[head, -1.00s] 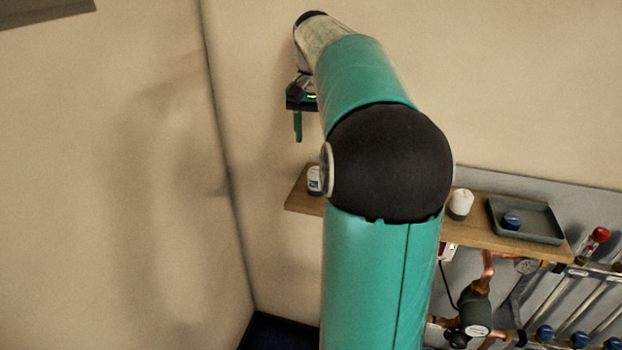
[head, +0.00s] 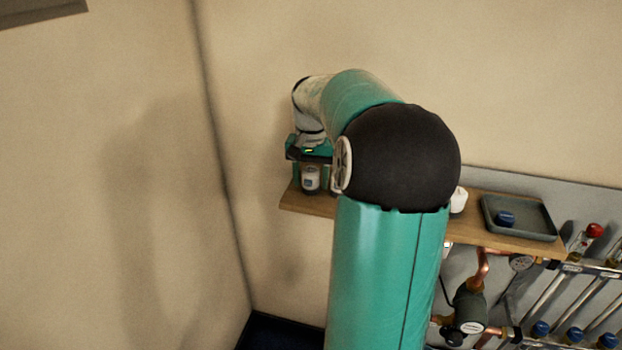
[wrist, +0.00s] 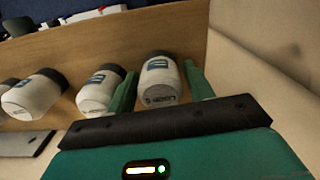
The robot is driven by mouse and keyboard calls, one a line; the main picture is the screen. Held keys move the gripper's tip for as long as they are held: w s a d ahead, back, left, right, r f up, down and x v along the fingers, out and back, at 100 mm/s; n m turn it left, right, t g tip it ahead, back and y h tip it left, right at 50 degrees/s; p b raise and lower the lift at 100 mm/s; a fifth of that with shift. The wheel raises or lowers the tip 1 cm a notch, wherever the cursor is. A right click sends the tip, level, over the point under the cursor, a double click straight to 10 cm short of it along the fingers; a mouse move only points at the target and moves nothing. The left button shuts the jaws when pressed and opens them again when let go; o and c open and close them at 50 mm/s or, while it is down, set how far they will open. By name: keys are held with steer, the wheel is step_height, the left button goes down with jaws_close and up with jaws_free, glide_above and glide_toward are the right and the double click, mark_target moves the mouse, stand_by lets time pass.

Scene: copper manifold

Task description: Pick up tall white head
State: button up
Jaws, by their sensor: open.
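Several white heads with dark ends stand in a row on a wooden shelf (head: 480,232). One white head (wrist: 160,82), with a blue label, is between the two green fingers of my gripper (wrist: 161,69). In the head view this head (head: 311,179) is at the shelf's left end, with my open gripper (head: 311,172) over it. I cannot tell whether the fingers touch it. A second white head (wrist: 97,92) stands just outside the left finger, and a third (wrist: 33,95) is farther left. Which is the tallest is unclear.
A grey tray (head: 548,236) with a blue cap (head: 505,219) in it sits at the shelf's right. Another white head (head: 459,199) shows beside my arm. A wall is close at the left. Copper pipes and valves (head: 468,312) are below the shelf.

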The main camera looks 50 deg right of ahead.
steer(key=c, duration=0.8)
steer(key=shift+o, duration=0.2)
steer(key=shift+r, duration=0.1)
